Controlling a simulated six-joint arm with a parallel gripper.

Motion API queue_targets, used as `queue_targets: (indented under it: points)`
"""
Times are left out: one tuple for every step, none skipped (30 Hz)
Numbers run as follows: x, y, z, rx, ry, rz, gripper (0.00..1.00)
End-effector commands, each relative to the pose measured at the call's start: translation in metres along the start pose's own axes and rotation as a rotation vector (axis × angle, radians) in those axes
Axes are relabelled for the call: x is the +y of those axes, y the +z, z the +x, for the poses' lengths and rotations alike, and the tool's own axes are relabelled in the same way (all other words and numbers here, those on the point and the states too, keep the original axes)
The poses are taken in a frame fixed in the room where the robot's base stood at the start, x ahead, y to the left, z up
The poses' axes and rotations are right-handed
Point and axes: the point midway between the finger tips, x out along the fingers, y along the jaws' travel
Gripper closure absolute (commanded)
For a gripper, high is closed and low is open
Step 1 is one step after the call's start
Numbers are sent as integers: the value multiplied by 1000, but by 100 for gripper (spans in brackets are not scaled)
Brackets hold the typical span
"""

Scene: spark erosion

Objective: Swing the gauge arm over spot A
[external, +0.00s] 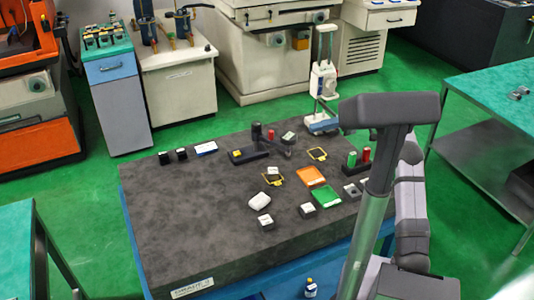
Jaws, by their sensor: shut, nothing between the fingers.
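A dark gauge stand (248,156) sits toward the back middle of the granite-like table, with a black post and a red knob. Its dark gauge arm (279,145) appears to reach right from the post. I cannot read which is spot A. The arm tip is not over the empty outline. My arm rises at the right; my gripper does not show.
An orange tray (310,176) and a green tray (326,196) lie right of centre. A white rounded item (259,200), small blocks, and red and green cylinders (366,155) stand nearby. A tall gauge (323,80) stands at the back edge. The table's left front is clear.

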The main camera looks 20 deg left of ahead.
Motion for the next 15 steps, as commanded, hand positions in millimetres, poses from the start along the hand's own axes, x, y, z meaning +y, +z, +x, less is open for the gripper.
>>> queue_targets:
  points:
    - [12, -8, -25, 56, -7, 82, 100]
    - [20, -11, -37, 86, -12, 122, 100]
    - [31, -14, -51, 122, -18, 172, 100]
    - [38, -16, -60, 146, -22, 206, 100]
    - [45, -17, -68, 169, -26, 236, 100]
    - [52, -18, -78, 194, -31, 269, 100]
    - [58, -18, -84, 210, -35, 290, 100]
    - [62, -19, -88, 223, -38, 308, 100]
    - [66, -19, -94, 237, -41, 325, 100]
    - [69, -19, -96, 246, -42, 336, 100]
    - [71, -19, -99, 252, -44, 344, 100]
    - [73, -19, -101, 257, -45, 352, 100]
    - [74, -19, -102, 260, -46, 356, 100]
    - [75, -19, -102, 261, -46, 358, 100]
    - [75, -19, -102, 262, -46, 359, 100]
